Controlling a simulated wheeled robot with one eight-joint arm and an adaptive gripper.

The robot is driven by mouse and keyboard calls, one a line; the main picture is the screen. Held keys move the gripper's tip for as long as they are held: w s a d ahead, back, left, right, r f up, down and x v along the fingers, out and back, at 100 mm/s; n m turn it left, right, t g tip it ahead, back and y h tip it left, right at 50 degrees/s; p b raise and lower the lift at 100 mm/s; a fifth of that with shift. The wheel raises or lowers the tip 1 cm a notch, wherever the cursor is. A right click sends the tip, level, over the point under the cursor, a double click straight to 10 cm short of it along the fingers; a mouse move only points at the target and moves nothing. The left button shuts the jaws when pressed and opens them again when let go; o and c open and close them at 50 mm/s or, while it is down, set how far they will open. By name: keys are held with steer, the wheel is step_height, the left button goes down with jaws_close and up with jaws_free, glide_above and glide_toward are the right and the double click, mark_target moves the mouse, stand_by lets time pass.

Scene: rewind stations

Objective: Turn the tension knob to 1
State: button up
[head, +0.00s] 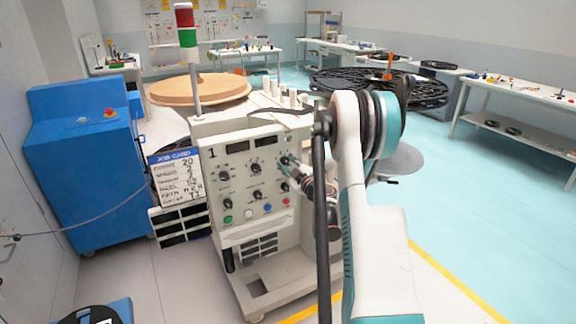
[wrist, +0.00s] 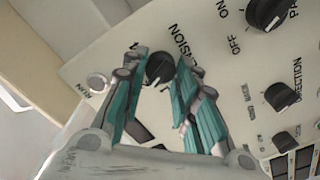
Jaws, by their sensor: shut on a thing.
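The tension knob (wrist: 158,70) is black and sits on the cream control panel, with the partly covered label "TENSION" beside it in the wrist view. My gripper (wrist: 160,66) has its two teal fingers on either side of the knob and is shut on it. In the head view my gripper (head: 287,161) is at the upper right of the panel of station 1 (head: 215,215), and it hides the tension knob there. The knob's scale and the number it points to cannot be read.
In the wrist view, the direction knob (wrist: 280,97) and an on/off knob (wrist: 268,14) are to the right, and a pale round button (wrist: 97,82) is to the left. A job card (head: 178,177) hangs left of the panel. A blue cabinet (head: 85,160) stands further left.

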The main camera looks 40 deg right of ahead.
steer(key=n+b, duration=0.1)
steer(key=n, duration=0.3)
steer(key=shift+f, duration=0.1)
steer(key=shift+n+b, duration=0.4)
steer(key=shift+n, duration=1.8)
steer(key=o, duration=1.1)
